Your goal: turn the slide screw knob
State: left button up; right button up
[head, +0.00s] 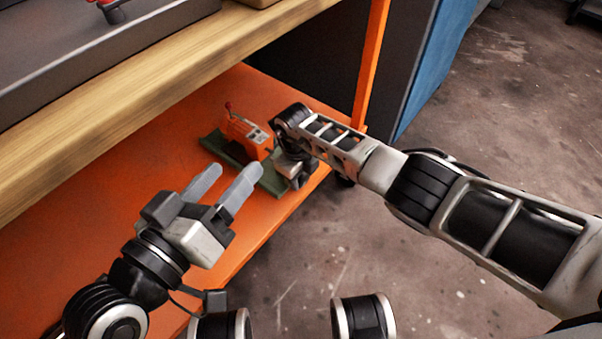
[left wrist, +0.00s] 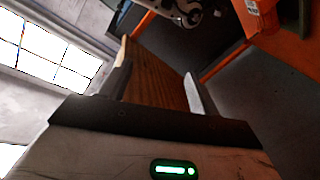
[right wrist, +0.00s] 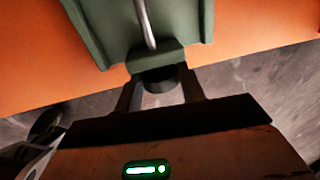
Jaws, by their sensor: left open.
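The slide screw knob (right wrist: 160,80) is a dark round piece at the end of a green base (right wrist: 110,30), with a metal rod (right wrist: 145,22) above it. In the head view, an orange device with a red lever (head: 245,134) stands on this green base (head: 216,146). My right gripper (right wrist: 162,92) has one finger on each side of the knob and looks closed in on it; in the head view its fingertips are hard to make out. My left gripper (head: 226,177) is open and empty, in front of the device and apart from it.
The device sits on an orange lower shelf (head: 120,190) near its edge. A wooden upper shelf (head: 190,65) overhangs at the left, and an orange post (head: 370,65) stands behind my right arm. Bare concrete floor (head: 480,110) lies to the right.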

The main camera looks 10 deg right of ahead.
jog(key=shift+s+a+r+t+h+p, duration=0.1)
jog(key=shift+r+t+h+p, duration=0.05)
jog(key=shift+t+h+p, duration=0.35)
jog(key=shift+t+h, duration=0.3)
jog(key=shift+s+a+f+t+h, duration=0.15)
jog(key=shift+f+t+h, duration=0.15)
jog(key=shift+t+h, duration=0.35)
jog(key=shift+t+h+b, duration=0.45)
jog(key=shift+t, duration=0.1)
jog(key=o, duration=1)
pick_arm(q)
jog(key=shift+f, duration=0.1)
